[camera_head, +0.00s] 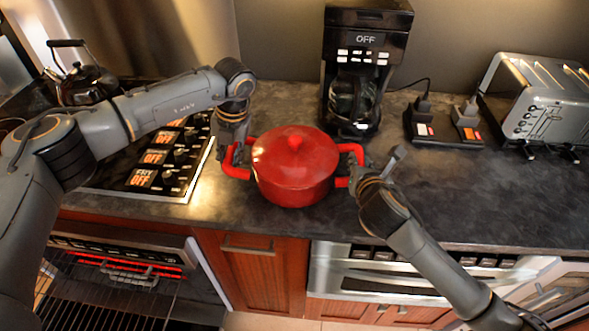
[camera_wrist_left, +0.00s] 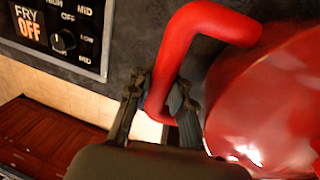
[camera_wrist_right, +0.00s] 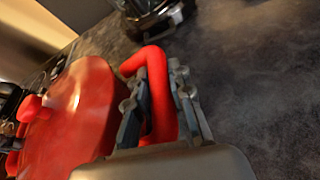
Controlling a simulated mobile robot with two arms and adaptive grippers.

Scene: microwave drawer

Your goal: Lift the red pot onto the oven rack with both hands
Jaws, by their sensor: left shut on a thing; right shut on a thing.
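The red pot (camera_head: 290,175) with its lid on is at the front middle of the dark counter, upright. I cannot tell whether its base touches the counter. My left gripper (camera_head: 232,150) is shut on the pot's left handle; the left wrist view shows the fingers around the red handle (camera_wrist_left: 172,75). My right gripper (camera_head: 358,178) is shut on the right handle, and the right wrist view shows the fingers on both sides of it (camera_wrist_right: 158,90). The oven rack (camera_head: 105,290) shows at the lower left, in the open oven below the stove.
The stove control panel (camera_head: 160,165) lies left of the pot. A coffee maker (camera_head: 355,60) stands behind it. A power strip (camera_head: 445,132) and a toaster (camera_head: 540,100) are at the right. A black kettle (camera_head: 80,85) is on the stove. The right counter front is clear.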

